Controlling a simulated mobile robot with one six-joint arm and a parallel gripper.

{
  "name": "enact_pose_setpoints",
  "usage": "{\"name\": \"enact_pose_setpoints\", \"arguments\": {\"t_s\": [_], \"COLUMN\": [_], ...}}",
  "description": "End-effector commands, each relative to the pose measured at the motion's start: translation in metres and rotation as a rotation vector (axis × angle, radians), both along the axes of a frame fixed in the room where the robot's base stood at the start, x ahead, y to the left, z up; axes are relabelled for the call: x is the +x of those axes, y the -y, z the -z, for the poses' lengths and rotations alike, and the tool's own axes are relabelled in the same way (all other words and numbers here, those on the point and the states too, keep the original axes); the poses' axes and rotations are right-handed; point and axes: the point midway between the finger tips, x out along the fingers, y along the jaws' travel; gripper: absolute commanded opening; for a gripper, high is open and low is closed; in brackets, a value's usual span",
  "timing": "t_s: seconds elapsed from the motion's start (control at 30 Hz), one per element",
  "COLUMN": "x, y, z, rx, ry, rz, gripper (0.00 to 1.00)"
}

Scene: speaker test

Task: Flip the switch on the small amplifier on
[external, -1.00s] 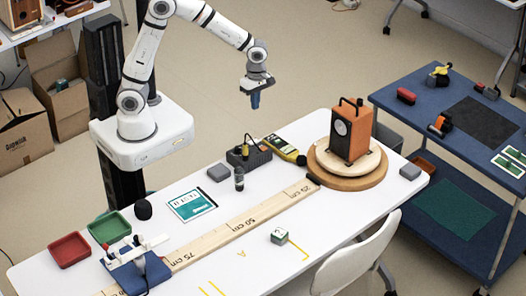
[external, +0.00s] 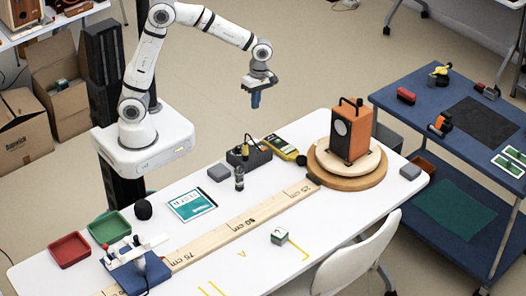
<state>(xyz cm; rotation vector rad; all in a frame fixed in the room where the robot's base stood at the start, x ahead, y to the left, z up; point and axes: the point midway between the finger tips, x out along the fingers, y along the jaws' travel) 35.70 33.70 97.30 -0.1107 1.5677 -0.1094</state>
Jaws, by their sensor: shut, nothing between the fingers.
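The small amplifier (external: 257,154) looks to be the dark box with a cable plugged into its top, near the table's back edge. Its switch is too small to make out. My gripper (external: 255,101) is shut and empty, pointing down in the air above and behind the dark box. It touches nothing.
An orange speaker (external: 350,134) stands on a round wooden turntable (external: 375,180) to the right. A yellow meter (external: 283,149) lies beside the box, with a small dark cylinder (external: 239,179) in front. A long ruler board (external: 225,225) crosses the white table. A chair (external: 360,255) stands in front.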

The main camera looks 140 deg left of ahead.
Motion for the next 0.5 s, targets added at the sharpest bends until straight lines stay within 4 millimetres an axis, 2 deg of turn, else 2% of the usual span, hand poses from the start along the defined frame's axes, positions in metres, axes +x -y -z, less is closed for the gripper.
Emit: {"name": "enact_pose_setpoints", "arguments": {"t_s": [0.17, 0.5], "x": [0.0, 0.0], "y": [0.002, 0.012], "z": [0.012, 0.08], "rx": [-0.001, -0.003], "ry": [-0.001, -0.004], "rz": [0.001, 0.002], "gripper": [0.0, 0.0]}}
